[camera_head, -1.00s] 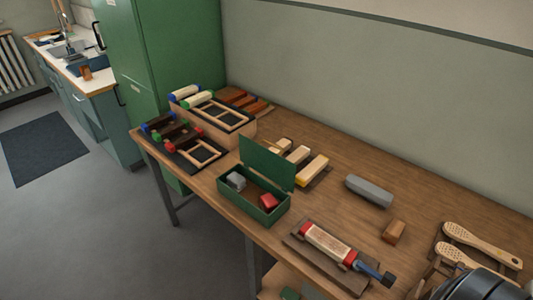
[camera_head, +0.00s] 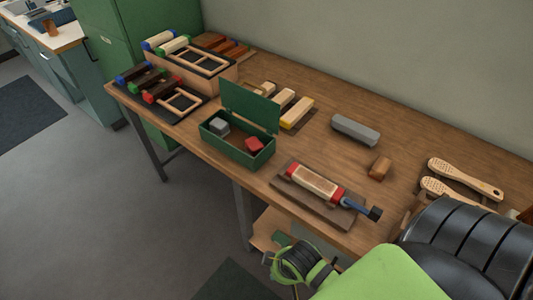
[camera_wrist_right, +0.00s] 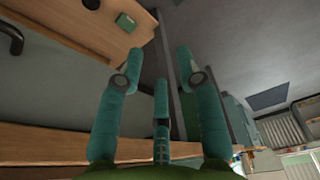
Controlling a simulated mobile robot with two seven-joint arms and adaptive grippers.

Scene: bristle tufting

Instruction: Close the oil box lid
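The green oil box (camera_head: 232,152) stands on the workbench in the head view. Its lid (camera_head: 249,106) is open and stands up at the back edge. A grey block (camera_head: 219,127) and a red block (camera_head: 253,145) lie inside. My right arm enters the head view at the lower right, and its fingers are not clear there. In the right wrist view my right gripper (camera_wrist_right: 159,56) has its teal fingers spread apart with nothing between them. It faces the bench's underside and the floor, apart from the box. My left gripper is not in view.
A grey block (camera_head: 355,130), a small brown block (camera_head: 380,168) and paddle-shaped boards (camera_head: 465,180) lie farther right. Wooden racks (camera_head: 209,71) stand at the left. A low shelf (camera_head: 268,231) is under the bench.

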